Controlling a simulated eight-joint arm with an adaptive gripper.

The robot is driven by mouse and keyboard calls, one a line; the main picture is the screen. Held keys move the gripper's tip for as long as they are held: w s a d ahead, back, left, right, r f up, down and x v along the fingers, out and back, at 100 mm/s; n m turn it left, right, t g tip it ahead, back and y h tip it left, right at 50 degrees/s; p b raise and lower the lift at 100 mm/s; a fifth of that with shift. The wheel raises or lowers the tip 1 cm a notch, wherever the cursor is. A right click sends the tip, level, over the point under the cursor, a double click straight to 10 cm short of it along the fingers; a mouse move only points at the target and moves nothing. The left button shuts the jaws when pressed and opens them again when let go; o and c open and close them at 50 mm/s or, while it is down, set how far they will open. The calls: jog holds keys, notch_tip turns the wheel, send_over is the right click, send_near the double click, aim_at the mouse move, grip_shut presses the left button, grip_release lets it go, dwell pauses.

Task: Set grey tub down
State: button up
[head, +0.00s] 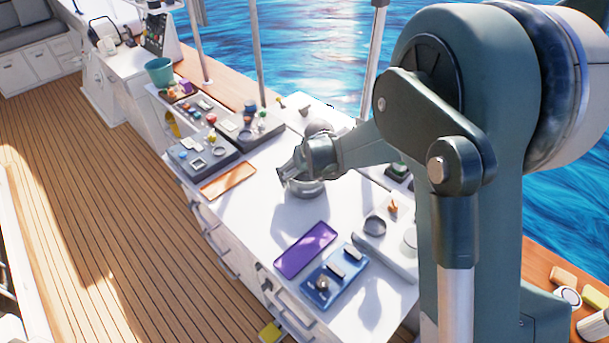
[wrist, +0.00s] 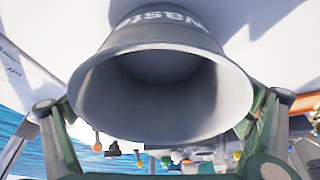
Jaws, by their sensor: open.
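The grey tub (head: 307,189) is on the white worktop in the head view, partly hidden behind my gripper (head: 287,174). In the wrist view the tub (wrist: 165,38) fills the middle, its open mouth facing the camera and lettering on its side. My gripper's two fingers (wrist: 160,118) are open, one on each side of the tub's rim. The tub looks empty inside. Whether a finger still touches its wall I cannot tell.
On the worktop (head: 245,215), a purple tray (head: 305,250) and a blue tray (head: 336,277) lie nearer, and an orange tray (head: 228,180) lies left. Dark trays of small parts (head: 205,155) stand behind it. A dark ring (head: 375,226) is at right. Bare worktop lies left of the tub.

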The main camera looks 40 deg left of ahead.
jog(key=v, duration=1.2)
dwell(0.8)
jog(key=shift+d+r, duration=0.1)
jog(key=shift+d, duration=0.05)
jog(key=w+d+r+m+t, duration=0.1)
jog(key=w+d+r+m, duration=0.15)
jog(key=d+r, duration=0.7)
jog(key=w+d+r+m+t, duration=0.1)
jog(key=w+d+r, duration=0.15)
jog(key=d, duration=1.45)
jog(key=w+d+r+m+t, duration=0.1)
jog(key=w+d+r+m, duration=0.3)
jog(key=d, duration=0.9)
jog(key=s+d+r+m+t+h, duration=0.1)
jog(key=s+d+r, duration=0.15)
jog(key=d, duration=0.65)
jog(key=s+d+r+m+h, duration=0.1)
jog(key=s+d, duration=0.3)
jog(key=d, duration=0.6)
jog(key=s+d+f+m+h, duration=0.1)
jog(key=s+d+m, duration=0.1)
jog(key=s+d, duration=0.4)
jog(key=s+d+f+m+t+h, duration=0.1)
jog(key=s+d+f+m, duration=0.1)
jog(key=s+d, duration=0.4)
jog(key=d, duration=0.5)
jog(key=shift+s, duration=0.3)
